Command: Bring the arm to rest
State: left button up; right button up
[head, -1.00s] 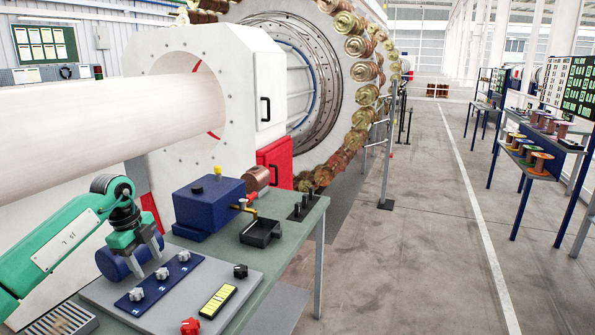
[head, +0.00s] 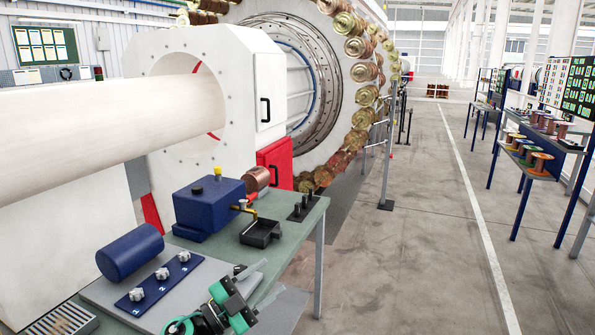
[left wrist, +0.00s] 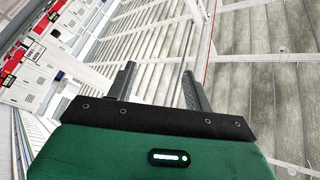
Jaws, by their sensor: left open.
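My left gripper (head: 259,283) is at the bottom centre of the head view, above the right front edge of the green bench. Its green body hangs over the right side of the grey control panel, and its fingers point up and to the right. In the left wrist view the two dark fingers (left wrist: 157,80) stand apart with nothing between them. That view looks past them at the hall's ribbed wall or roof. My right gripper is not in view.
The panel holds a blue plate (head: 158,283) with numbered white knobs. A blue cylinder (head: 130,252), a blue box (head: 209,205) and a small black tray (head: 260,233) are on the bench. The spool carousel (head: 340,95) stands behind.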

pick_arm(q)
jog(key=s+a+f+n+t+y, duration=0.2)
jog(key=s+a+f+n+y, duration=0.9)
jog(key=a+f+n+y, duration=0.45)
jog(key=s+f+n+g+y, duration=0.1)
jog(key=s+f+g, duration=0.5)
jog(key=s, duration=0.6)
jog(key=s+f+n+g+y, duration=0.1)
jog(key=s+f+g, duration=0.4)
jog(key=s, duration=0.8)
notch_tip(320, 180, down, 34)
jog(key=g+b, duration=0.1)
jog(key=b, duration=0.4)
jog(key=s+a+f+b, duration=0.2)
jog(key=s+f, duration=0.7)
jog(key=f, duration=0.4)
jog(key=s+a+f+g+b, duration=0.1)
jog(key=s+f+b, duration=0.1)
jog(key=s+f, duration=0.8)
notch_tip(320, 180, down, 3)
jog(key=shift+a+f+g, duration=0.1)
jog(key=shift+a+g, duration=0.2)
jog(key=shift+a, duration=0.1)
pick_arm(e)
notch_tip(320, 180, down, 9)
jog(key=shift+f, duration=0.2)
